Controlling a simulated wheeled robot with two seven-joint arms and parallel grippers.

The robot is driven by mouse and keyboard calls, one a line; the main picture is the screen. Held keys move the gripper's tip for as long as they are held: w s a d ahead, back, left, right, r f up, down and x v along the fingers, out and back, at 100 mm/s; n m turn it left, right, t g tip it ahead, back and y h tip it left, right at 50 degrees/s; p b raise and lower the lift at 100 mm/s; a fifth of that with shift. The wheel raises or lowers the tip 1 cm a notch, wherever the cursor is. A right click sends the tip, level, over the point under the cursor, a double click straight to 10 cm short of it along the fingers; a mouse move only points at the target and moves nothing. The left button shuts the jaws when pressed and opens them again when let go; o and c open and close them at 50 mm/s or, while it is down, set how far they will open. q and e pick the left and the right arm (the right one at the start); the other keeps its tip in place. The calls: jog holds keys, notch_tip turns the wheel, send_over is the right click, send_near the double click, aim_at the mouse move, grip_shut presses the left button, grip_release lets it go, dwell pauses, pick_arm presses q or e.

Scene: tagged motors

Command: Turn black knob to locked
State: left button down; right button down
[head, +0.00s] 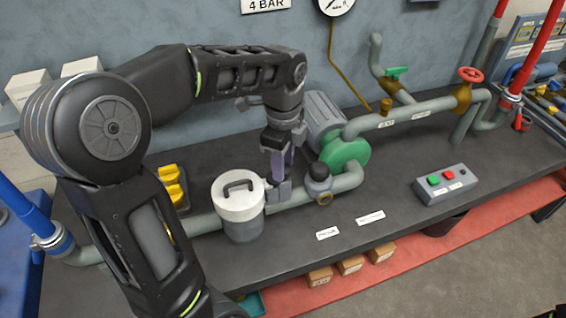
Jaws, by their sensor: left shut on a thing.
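My left gripper (278,190) points down just left of this cap, close to the pipe and the white-lidded canister. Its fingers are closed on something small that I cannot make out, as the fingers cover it. A gap shows between the gripper and the black cap. Any lock marking on the knob is too small to read. My right gripper is out of view.
A canister (240,205) with a handled white lid stands left of the gripper. A button box (446,184) with green and red buttons is at right. Two white labels (328,233) lie near the bench's front edge. The bench's middle right is clear.

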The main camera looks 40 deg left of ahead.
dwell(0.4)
pick_arm(q)
jog(key=c, duration=1)
grip_release()
jog(key=shift+o, duration=0.2)
jog(key=shift+r, duration=0.1)
notch_tip(320, 180, up, 8)
jog(key=shift+f, duration=0.15)
